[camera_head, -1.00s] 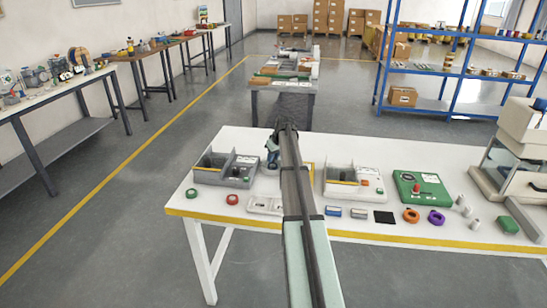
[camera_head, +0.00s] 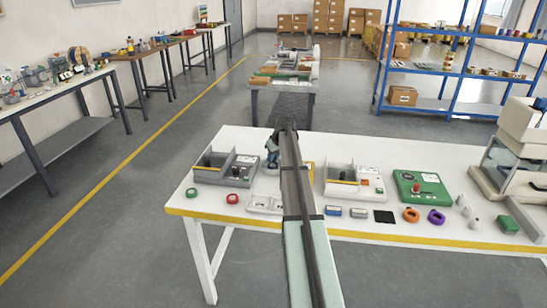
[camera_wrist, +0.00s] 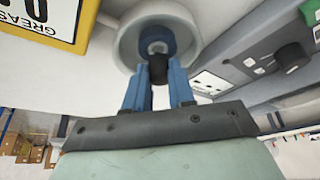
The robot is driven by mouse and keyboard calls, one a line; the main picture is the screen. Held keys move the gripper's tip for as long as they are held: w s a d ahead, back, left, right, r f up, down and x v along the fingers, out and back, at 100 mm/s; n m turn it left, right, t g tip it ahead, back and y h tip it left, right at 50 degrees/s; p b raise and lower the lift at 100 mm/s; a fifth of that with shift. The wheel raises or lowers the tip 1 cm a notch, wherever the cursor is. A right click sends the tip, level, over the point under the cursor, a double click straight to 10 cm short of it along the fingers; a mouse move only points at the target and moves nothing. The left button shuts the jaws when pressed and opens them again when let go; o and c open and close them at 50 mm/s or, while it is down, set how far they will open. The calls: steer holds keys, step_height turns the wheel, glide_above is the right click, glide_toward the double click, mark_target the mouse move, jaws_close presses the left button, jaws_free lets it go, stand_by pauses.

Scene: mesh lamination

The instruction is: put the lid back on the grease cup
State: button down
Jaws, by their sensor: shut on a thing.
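My gripper (camera_wrist: 158,72) has blue fingers and is shut on a small black knob (camera_wrist: 157,63) in the wrist view. Beside the knob is a round blue part (camera_wrist: 157,38), apparently of the lid. Behind it is a pale round cup (camera_wrist: 192,32) with a grey inside. The blue part appears within the cup's outline; I cannot tell whether it touches the cup or hangs above it. A yellow-framed sign (camera_wrist: 45,22) reading GREASE is beside the cup. In the head view my gripper (camera_head: 272,160) is low over the white table, between two trays, and hides most of the cup.
A grey tray (camera_head: 212,182) with compartments stands left of my gripper, and a pale tray (camera_head: 342,192) stands right of it. A green box (camera_head: 420,188) is farther right. Red and green rings and small parts line the table's front edge (camera_head: 400,236).

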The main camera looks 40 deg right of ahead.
steer(key=c, duration=0.9)
jaws_free()
steer(key=shift+o, duration=0.6)
steer(key=o, duration=0.4)
steer(key=shift+r, duration=0.1)
steer(key=shift+r, duration=3.4)
steer(key=shift+c, duration=0.5)
jaws_close()
